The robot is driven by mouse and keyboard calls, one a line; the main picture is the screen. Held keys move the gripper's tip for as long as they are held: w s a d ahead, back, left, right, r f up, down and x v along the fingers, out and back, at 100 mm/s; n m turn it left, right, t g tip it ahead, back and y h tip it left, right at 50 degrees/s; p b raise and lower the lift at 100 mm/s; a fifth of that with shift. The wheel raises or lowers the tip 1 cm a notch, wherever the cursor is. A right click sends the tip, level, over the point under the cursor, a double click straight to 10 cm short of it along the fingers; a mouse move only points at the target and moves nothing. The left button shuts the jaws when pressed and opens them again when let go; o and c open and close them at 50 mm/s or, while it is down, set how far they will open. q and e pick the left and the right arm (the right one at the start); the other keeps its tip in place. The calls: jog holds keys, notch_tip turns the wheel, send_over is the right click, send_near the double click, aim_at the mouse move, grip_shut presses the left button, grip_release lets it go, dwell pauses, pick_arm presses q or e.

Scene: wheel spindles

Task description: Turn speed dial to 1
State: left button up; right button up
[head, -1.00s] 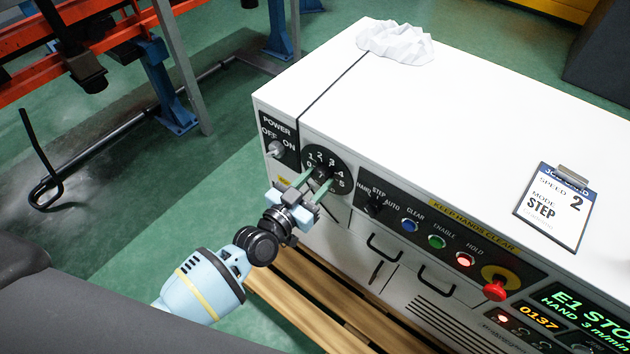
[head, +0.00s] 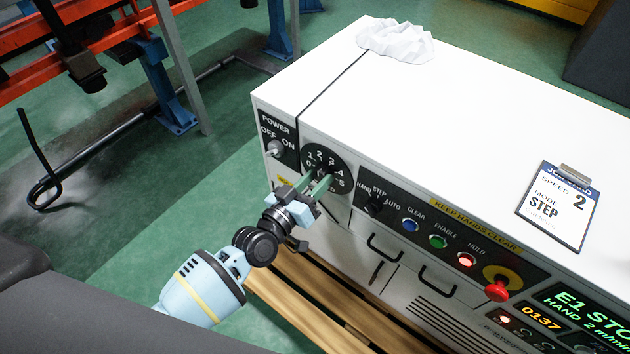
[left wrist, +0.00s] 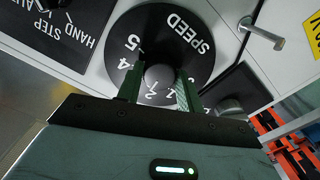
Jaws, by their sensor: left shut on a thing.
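The speed dial (head: 327,157) is a round black plate with white numbers on the front panel of the white cabinet; it fills the upper middle of the left wrist view (left wrist: 172,22). My left gripper (head: 320,182) is shut on the dial's dark round knob (left wrist: 158,76), with one green finger on each side. In the left wrist view the fingers (left wrist: 159,88) and gripper body cover part of the number ring. The knob's pointer is not clear. The green display (head: 592,308) seems to read E1 STO and HAND 2 m/min. My right gripper is not in view.
The power switch (head: 274,148) is just left of the dial. The mode knob (head: 373,204), coloured buttons and red stop button (head: 496,291) are to its right. A clipboard (head: 557,207) reading SPEED 2, MODE STEP and a white cloth (head: 396,40) lie on top.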

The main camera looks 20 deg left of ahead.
pick_arm(q)
jog(key=n, duration=0.2)
jog(key=shift+n, duration=0.4)
jog(key=n+b, duration=0.1)
jog(key=n, duration=0.1)
jog(key=shift+n, duration=0.4)
jog(key=n, duration=0.4)
jog(key=shift+n+b, duration=0.4)
jog(key=shift+n, duration=0.3)
jog(key=o, duration=0.8)
jog(key=shift+o, duration=0.9)
jog(key=shift+s, duration=0.1)
